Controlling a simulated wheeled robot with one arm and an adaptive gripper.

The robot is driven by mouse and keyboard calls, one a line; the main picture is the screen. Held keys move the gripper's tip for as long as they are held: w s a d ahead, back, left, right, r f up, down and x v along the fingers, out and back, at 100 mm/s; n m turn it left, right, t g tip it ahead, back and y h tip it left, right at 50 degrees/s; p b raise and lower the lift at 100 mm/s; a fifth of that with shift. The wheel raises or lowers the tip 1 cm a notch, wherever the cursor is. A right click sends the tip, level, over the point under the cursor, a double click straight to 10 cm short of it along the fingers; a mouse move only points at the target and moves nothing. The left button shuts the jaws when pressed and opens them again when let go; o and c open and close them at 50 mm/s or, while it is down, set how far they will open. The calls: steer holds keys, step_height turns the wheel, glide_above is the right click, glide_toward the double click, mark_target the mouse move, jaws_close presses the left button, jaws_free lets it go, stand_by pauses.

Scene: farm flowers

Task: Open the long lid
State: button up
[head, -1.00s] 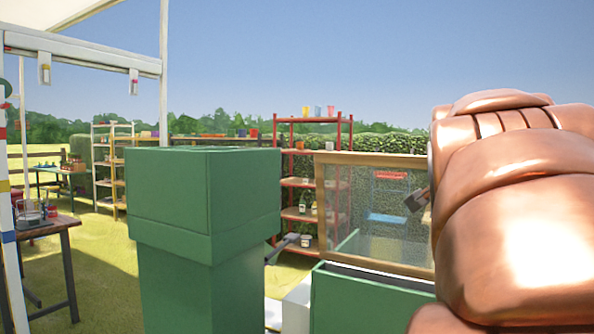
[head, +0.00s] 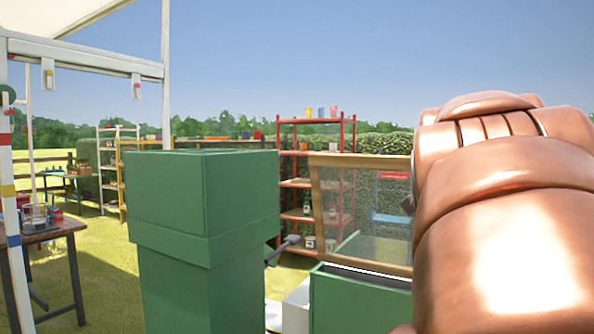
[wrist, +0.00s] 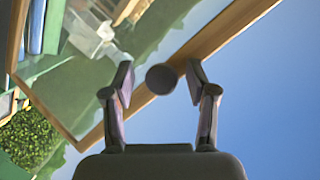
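The long lid (head: 312,205) is a wood-framed clear panel standing raised above a green box (head: 360,299) in the head view. Its left edge leans slightly, and my copper arm hides its right part. In the wrist view, the lid's wooden frame (wrist: 225,33) runs diagonally with the clear pane (wrist: 75,85) to its left. A dark round knob (wrist: 163,79) shows at the frame. My gripper (wrist: 161,77) has its two fingers spread, one on each side of the knob, with gaps visible. In the head view my arm hides most of the gripper.
A tall green block-shaped thing (head: 203,235) stands left of the box. Behind are a red shelf (head: 297,165) with pots and a hedge (head: 385,143). A wooden table (head: 50,232) stands at far left, with open grass between.

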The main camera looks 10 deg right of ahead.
steer(key=shift+d+r, duration=0.1)
steer(key=shift+r, duration=1.75)
steer(key=shift+s+r, duration=0.1)
steer(key=shift+r, duration=3.05)
